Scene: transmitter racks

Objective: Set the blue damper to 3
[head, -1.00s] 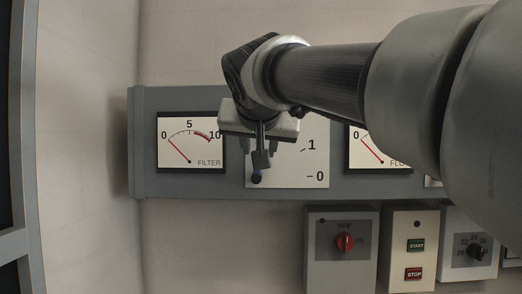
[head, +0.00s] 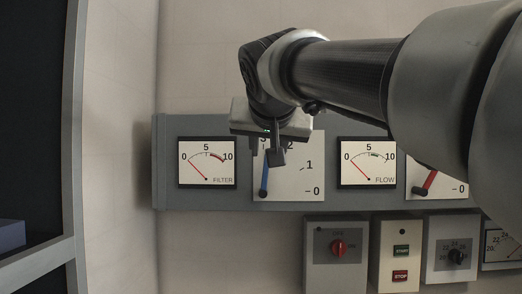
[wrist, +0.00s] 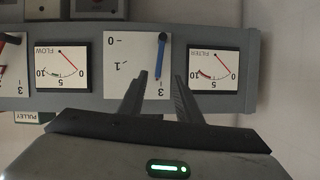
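The blue damper is a blue lever (head: 265,178) on a white plate (head: 300,182) numbered 0 to 3. Its pivot is near the plate's lower left, and the lever points nearly straight up. In the wrist view the plate is upside down, and the lever (wrist: 162,52) points toward the 3. My gripper (head: 277,157) is over the plate's upper part. In the wrist view its fingers (wrist: 161,75) are open, with a clear gap. The lever's tip appears in line with this gap; contact is not visible. The gripper partly covers the upper numbers in the head view.
The FILTER gauge (head: 207,162) is left of the plate and the FLOW gauge (head: 367,162) right. A red lever (head: 426,183) is farther right, partly behind my arm. Below are a red-knob box (head: 337,247), a START/STOP box (head: 400,252) and a black-knob box (head: 456,257).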

